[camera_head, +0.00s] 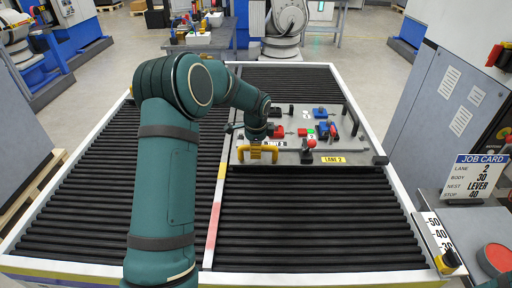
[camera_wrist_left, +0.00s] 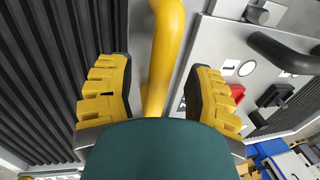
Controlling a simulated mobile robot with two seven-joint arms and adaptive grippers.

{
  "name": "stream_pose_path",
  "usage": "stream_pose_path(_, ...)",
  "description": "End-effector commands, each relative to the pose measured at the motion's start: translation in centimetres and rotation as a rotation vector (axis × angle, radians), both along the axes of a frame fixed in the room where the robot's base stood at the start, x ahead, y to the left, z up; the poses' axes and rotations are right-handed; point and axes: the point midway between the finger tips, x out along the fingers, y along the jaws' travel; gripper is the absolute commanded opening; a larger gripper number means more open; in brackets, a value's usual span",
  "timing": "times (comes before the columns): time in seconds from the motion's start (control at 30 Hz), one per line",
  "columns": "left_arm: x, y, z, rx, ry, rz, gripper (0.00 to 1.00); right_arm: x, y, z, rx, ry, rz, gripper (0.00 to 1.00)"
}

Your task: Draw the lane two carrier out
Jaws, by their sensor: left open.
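The lane two carrier (camera_head: 362,148) is a grey plate on the right-hand roller lane, towards its far part. A yellow "LANE 2" label (camera_head: 333,159) is on its near edge. Its yellow handle (camera_head: 262,153) stands at the near left edge. My left gripper (camera_head: 258,138) is at the handle, partly hidden by my own wrist. In the left wrist view, its two yellow-padded fingers (camera_wrist_left: 160,85) are open, one on each side of the handle bar (camera_wrist_left: 165,40), with gaps visible. My right gripper is not seen.
Red, blue, green and black fixtures and a red-knobbed lever (camera_head: 310,145) sit on the carrier. A coloured strip (camera_head: 214,215) divides the lanes. The rollers (camera_head: 320,220) nearer me are clear. A job card (camera_head: 475,178) and number scale (camera_head: 436,234) stand at the right.

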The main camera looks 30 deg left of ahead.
Motion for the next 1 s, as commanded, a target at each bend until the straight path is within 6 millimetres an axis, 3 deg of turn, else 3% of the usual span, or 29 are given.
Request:
stream_pose_path(0.27,0.02,0.02,-0.05,0.001,-0.001,0.0,0.55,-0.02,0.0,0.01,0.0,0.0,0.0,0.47)
stream_pose_path(0.4,0.03,0.02,-0.05,0.001,-0.001,0.0,0.06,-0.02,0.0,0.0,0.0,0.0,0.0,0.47)
stream_pose_path(0.43,0.02,0.01,-0.05,0.001,-0.001,0.0,0.0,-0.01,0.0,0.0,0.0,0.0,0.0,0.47)
stream_pose_path(1.0,-0.05,-0.04,-0.22,-0.002,0.003,0.0,0.0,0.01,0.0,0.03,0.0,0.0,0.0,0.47)
